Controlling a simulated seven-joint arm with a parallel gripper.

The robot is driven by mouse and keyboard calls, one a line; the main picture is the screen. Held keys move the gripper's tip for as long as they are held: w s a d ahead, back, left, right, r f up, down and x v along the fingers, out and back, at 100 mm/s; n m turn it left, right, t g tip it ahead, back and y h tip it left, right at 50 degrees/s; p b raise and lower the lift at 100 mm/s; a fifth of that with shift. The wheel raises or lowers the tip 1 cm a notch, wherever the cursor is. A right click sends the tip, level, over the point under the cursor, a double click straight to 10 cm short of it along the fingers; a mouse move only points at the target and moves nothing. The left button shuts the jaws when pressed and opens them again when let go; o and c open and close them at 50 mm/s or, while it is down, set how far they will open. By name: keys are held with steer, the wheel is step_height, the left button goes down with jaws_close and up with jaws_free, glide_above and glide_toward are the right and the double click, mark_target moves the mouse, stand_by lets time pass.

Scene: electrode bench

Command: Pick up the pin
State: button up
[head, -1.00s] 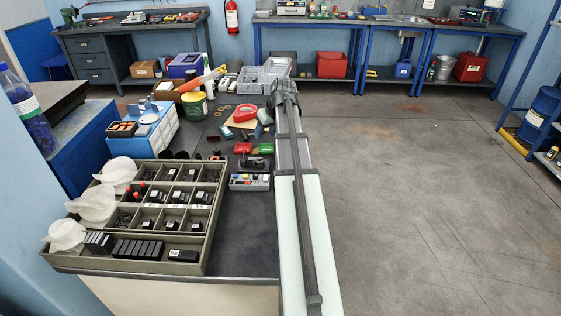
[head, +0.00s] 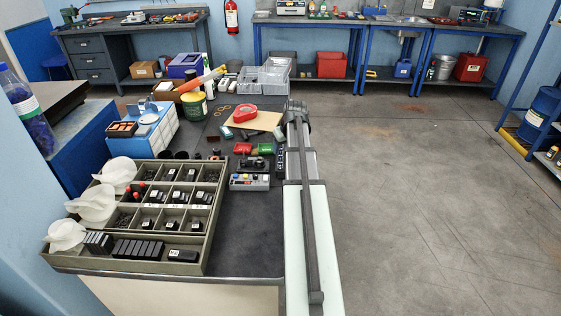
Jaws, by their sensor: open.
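I cannot pick out the pin with certainty among the many small parts. A divided grey-green tray (head: 190,268) stands at the front of the dark bench (head: 243,238). Its compartments hold small black parts, and a few have red caps. My arm reaches up the picture along the bench's right edge and ends in a dark joint near the back. My gripper and its fingertips are hidden behind the arm, so I see neither its opening nor anything between its jaws.
Left of my arm are a control box (head: 249,182) with coloured buttons, a green block (head: 265,149) and a red tape dispenser (head: 251,116) on a tan board. Grey bins (head: 275,78) stand at the back. A patch of bench right of the tray is clear.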

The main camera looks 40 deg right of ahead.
mark_target(281, 156)
steer(key=shift+s+x, duration=0.2)
steer(key=shift+x, duration=2.6)
jaws_close()
